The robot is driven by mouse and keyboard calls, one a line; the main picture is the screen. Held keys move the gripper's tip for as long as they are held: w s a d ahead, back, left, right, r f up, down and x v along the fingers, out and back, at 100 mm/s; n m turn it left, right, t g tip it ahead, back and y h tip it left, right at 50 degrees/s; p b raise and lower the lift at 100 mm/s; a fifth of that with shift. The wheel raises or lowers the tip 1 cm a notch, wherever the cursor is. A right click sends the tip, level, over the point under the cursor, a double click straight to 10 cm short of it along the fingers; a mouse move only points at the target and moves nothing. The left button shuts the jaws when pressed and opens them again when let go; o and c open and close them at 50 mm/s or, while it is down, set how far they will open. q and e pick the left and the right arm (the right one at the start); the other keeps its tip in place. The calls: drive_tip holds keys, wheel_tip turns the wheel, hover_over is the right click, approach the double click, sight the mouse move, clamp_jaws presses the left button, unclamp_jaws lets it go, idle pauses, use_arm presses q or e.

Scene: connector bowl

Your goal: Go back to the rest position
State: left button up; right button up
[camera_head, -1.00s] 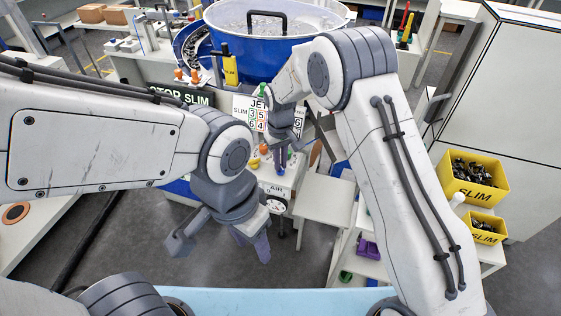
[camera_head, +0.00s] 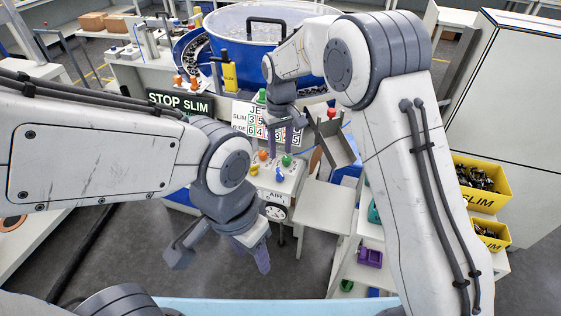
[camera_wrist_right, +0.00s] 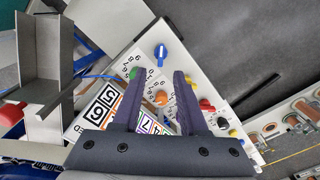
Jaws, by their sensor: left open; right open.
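My left gripper (camera_head: 221,256) is open and empty in the lower left of the head view, its fingers hanging over the grey floor. My right gripper (camera_head: 285,140) is over the far side of the white control panel (camera_head: 270,190), in front of the blue bowl. The right wrist view shows its two fingers (camera_wrist_right: 160,80) apart with nothing held between them. Beyond them are a blue knob (camera_wrist_right: 161,50), an orange knob (camera_wrist_right: 161,97) and a green knob (camera_wrist_right: 134,73). Whether a finger touches the panel cannot be told.
The large blue bowl (camera_head: 232,55) stands behind the panel. A "STOP SLIM" sign (camera_head: 180,102) is left of it. A grey chute (camera_head: 338,145) and a white shelf (camera_head: 322,205) are right of the panel. Yellow bins (camera_head: 482,200) hold dark parts at the right. Open floor lies in front.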

wheel_tip(320, 180, up, 2)
drive_tip(key=shift+r, duration=0.15)
idle(0.4)
